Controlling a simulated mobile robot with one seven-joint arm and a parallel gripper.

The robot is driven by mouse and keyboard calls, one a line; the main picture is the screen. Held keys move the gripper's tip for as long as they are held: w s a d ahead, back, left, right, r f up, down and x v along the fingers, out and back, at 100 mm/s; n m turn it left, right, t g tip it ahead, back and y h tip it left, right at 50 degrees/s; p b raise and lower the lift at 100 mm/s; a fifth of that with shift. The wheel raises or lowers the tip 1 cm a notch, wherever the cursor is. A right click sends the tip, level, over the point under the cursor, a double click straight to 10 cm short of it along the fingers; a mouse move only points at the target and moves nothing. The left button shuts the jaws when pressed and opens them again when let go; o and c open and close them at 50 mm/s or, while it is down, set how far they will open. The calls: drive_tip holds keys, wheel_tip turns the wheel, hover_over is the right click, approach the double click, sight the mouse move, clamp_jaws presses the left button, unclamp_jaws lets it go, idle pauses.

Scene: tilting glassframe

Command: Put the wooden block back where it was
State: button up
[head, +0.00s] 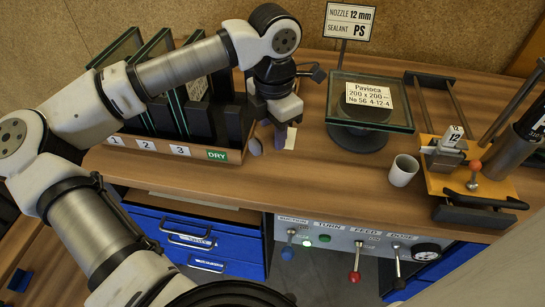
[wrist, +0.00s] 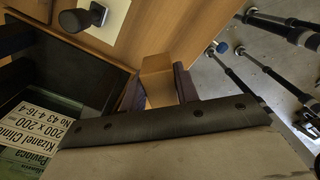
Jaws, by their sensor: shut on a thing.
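A wooden block (wrist: 157,80), plain tan, is between the two dark fingers of my gripper (wrist: 160,88) in the wrist view. My gripper is shut on it. In the head view my gripper (head: 281,136) points down at the table just right of the slotted rack (head: 228,156). I cannot tell whether the block touches the table.
Glass panels stand in the rack. A glass unit (head: 345,118) rests on a round stand, with a white cup (head: 403,171) and orange fixture (head: 470,180) to its right. Levers (head: 355,262) line the front.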

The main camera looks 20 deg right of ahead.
sight(273, 172)
wheel_tip(273, 172, down, 9)
drive_tip(key=shift+f+p, duration=0.2)
drive_tip(key=shift+p, duration=0.6)
drive_tip(key=shift+f, duration=0.1)
drive_tip(key=shift+f+b, duration=0.2)
drive_tip(key=shift+b, duration=0.15)
drive_tip(key=o, duration=0.9)
drive_tip(key=shift+r, duration=0.15)
drive_tip(key=shift+r+p, duration=0.15)
drive_tip(key=shift+p, duration=0.25)
wheel_tip(273, 172, up, 12)
drive_tip(key=shift+f+b, duration=0.1)
drive_tip(key=shift+b, duration=1)
